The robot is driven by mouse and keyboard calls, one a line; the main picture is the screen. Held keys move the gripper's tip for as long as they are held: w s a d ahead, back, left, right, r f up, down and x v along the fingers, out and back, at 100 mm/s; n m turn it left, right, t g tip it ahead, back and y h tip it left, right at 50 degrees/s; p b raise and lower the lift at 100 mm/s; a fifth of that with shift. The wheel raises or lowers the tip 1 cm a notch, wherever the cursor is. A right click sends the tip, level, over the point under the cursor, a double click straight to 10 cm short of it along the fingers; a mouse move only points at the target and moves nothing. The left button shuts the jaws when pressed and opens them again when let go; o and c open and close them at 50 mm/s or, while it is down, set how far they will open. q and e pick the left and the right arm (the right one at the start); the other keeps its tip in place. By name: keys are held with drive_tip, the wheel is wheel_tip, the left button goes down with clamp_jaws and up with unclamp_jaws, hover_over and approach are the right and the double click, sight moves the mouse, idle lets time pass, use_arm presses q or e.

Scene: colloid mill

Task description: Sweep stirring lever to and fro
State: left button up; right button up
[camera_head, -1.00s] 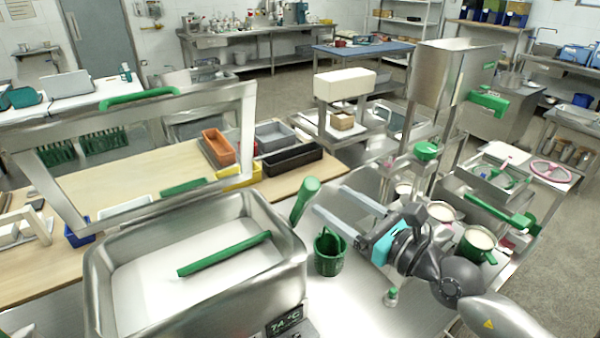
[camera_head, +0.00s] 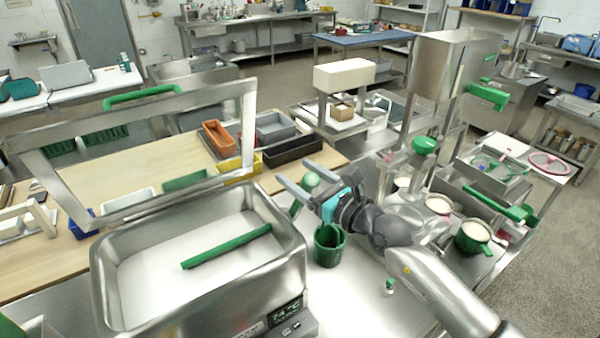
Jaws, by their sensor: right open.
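A metal vat (camera_head: 296,240) with pale contents stands left of centre, its framed lid raised. A long green bar (camera_head: 226,247) lies across the inside of the vat. At the vat's right edge a lever with a green grip (camera_head: 310,180) stands up, tilted; it looks like the stirring lever. My right gripper (camera_head: 296,171) is open, its two pale fingers on either side of the lever's grip as seen from here. I cannot tell whether they touch it. The gripper hides part of the lever. My left gripper is not in view.
A green cup-like basket (camera_head: 328,246) stands just below my right gripper. A small green-capped bottle (camera_head: 389,286) is on the steel top. The mill with its green knob (camera_head: 425,146) and a green mug (camera_head: 473,238) are to the right. Some steel top in front is free.

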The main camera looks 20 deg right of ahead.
drive_tip(key=shift+w, duration=0.1)
drive_tip(key=shift+c, duration=0.4)
clamp_jaws()
idle(1.0)
